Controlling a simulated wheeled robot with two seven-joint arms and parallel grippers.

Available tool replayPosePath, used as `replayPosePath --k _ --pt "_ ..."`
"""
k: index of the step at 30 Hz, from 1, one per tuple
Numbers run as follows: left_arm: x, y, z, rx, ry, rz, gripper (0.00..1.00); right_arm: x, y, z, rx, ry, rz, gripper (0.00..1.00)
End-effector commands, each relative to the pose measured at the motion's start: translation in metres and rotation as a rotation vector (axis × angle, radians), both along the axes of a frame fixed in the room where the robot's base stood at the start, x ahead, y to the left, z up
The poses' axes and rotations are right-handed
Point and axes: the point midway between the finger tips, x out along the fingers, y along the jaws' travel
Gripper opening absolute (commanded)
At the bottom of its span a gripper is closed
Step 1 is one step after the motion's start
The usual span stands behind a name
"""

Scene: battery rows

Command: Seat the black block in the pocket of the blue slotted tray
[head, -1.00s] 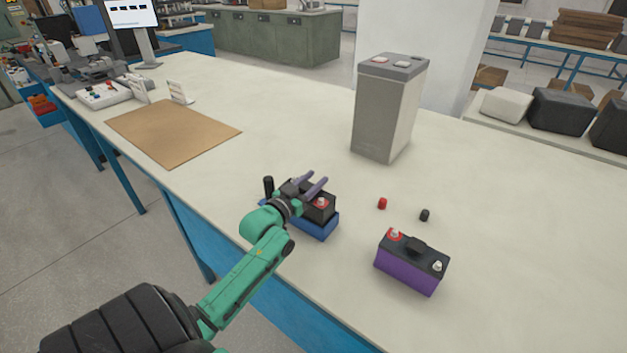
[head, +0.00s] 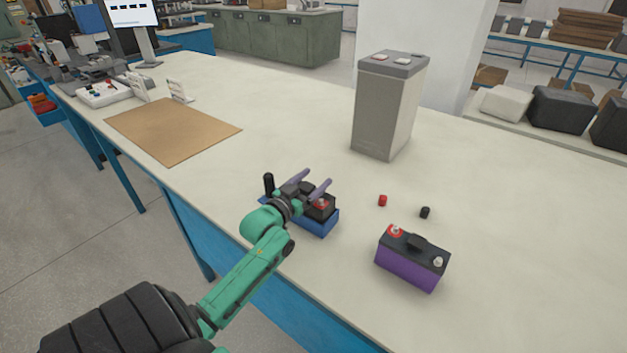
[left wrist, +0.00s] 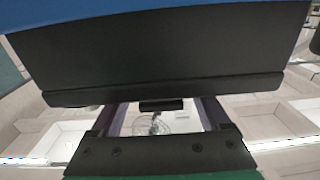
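The black block (head: 321,206) is a battery-like box with a red ring on a terminal at its near right end. It sits upright in the blue slotted tray (head: 322,228), whose rim shows along its near side. My left gripper (head: 315,180) is over the block, with its two purple fingers spread apart. In the left wrist view, the block's dark side (left wrist: 160,55) fills the upper middle, with the blue tray (left wrist: 150,10) along the top edge. The open fingers stand beside the block's small handle (left wrist: 160,105). How deep the block sits is partly hidden. My right gripper is not in view.
A purple battery (head: 405,266) stands to the right. A red cap (head: 382,201) and a black cap (head: 425,212) lie behind it. A tall grey battery (head: 387,110) stands farther back.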

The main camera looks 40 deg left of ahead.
Motion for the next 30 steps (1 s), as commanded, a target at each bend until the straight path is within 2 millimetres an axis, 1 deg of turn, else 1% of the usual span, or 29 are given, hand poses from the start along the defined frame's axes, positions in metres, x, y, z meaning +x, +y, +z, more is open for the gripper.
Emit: replayPosePath --k 1,5,8,17,24,27,30 --pt "-0.001 0.000 -0.007 -0.005 0.014 0.000 0.80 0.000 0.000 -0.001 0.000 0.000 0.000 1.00" --pt "-0.005 -0.001 -0.006 -0.005 0.013 0.000 0.80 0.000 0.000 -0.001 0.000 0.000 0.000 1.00" --pt "-0.017 -0.001 -0.006 -0.003 0.011 0.000 0.80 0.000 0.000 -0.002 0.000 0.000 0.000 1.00" --pt "-0.072 -0.004 -0.005 -0.001 0.008 0.000 0.80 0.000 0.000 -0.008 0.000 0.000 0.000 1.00" --pt "-0.122 -0.006 -0.004 0.000 0.007 0.000 0.80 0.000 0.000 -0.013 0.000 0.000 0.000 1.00" --pt "-0.137 -0.006 -0.003 0.000 0.004 0.001 0.80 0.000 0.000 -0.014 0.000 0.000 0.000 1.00" --pt "-0.145 -0.006 -0.001 0.000 0.002 0.001 0.80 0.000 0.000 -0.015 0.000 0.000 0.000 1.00"
